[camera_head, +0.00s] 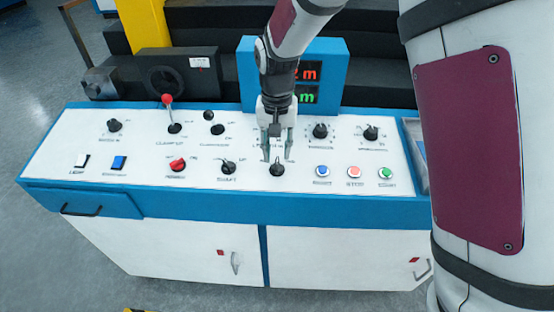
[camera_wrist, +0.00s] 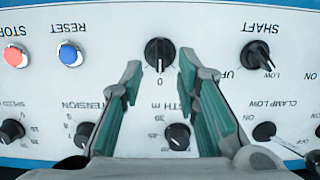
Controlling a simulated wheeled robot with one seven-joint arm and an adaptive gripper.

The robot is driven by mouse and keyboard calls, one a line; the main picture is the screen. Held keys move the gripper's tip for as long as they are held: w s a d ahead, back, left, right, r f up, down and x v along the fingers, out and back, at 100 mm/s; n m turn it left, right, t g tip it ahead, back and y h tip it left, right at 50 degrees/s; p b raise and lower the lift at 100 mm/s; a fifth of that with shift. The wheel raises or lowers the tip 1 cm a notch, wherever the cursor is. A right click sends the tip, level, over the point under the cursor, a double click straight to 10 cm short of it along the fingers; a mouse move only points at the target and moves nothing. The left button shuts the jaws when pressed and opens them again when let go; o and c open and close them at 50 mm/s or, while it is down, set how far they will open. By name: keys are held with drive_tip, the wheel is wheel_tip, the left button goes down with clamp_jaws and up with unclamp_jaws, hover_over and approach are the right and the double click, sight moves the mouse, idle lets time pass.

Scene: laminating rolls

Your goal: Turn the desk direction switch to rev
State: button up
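A black rotary knob (camera_head: 277,169) stands in the front row of the white desk panel, between the shaft knob and the blue button. I take it for the direction switch, though its name label is not readable. In the wrist view the knob (camera_wrist: 158,52) shows a light pointer line toward a "0" mark. Its rev mark cannot be made out. My gripper (camera_head: 277,158) points down over this knob. In the wrist view my gripper (camera_wrist: 159,64) is open, with one green-padded finger on each side of the knob and visible gaps to it.
The shaft knob (camera_head: 228,166) is to the left. Blue reset (camera_head: 322,171), red stop (camera_head: 354,172) and green (camera_head: 386,173) buttons are to the right. Several knobs and a red-topped lever (camera_head: 168,101) stand behind. A blue display box (camera_head: 247,75) rises behind my arm.

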sight(277, 165)
drive_tip(key=shift+f, duration=2.25)
clamp_jaws()
drive_tip(key=shift+n, duration=0.4)
drive_tip(key=n, duration=0.4)
drive_tip(key=shift+a+h+b, duration=0.1)
drive_tip(key=shift+h+b, duration=0.2)
drive_tip(key=shift+h, duration=0.1)
drive_tip(key=shift+n+h, duration=0.3)
drive_tip(key=shift+n, duration=1.7)
drive_tip(key=shift+s+t, duration=0.1)
drive_tip(key=shift+t, duration=0.2)
